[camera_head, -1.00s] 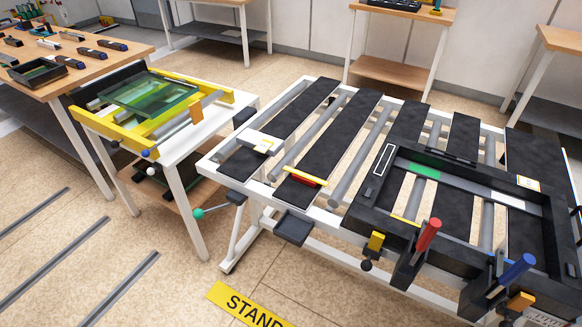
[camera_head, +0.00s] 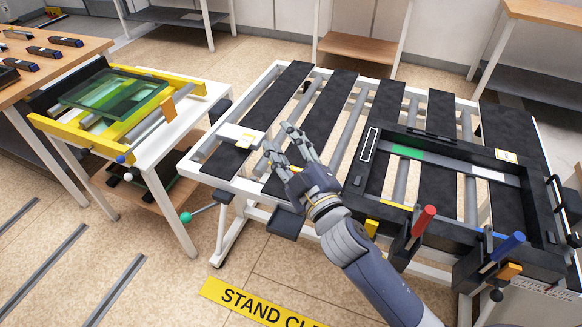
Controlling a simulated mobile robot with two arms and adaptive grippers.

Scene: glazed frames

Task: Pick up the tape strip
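I cannot tell for sure which thing is the tape strip. A small yellow piece (camera_head: 249,138) lies on a white block (camera_head: 231,132) at the left end of the slatted frame table. Another yellow strip, seen earlier on a red block just right of it, is now mostly or wholly behind my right gripper. My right gripper (camera_head: 279,140) is over the front left slats, just right of the white block. Its fingers are spread, with nothing visible between them. My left gripper is not in view.
A black fixture (camera_head: 372,190) with red (camera_head: 424,220) and blue (camera_head: 508,246) handled clamps stands at the right of the slatted table (camera_head: 212,174). A side table at left holds a yellow frame with a green glass pane (camera_head: 112,97). A yellow floor sign (camera_head: 255,304) lies in front.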

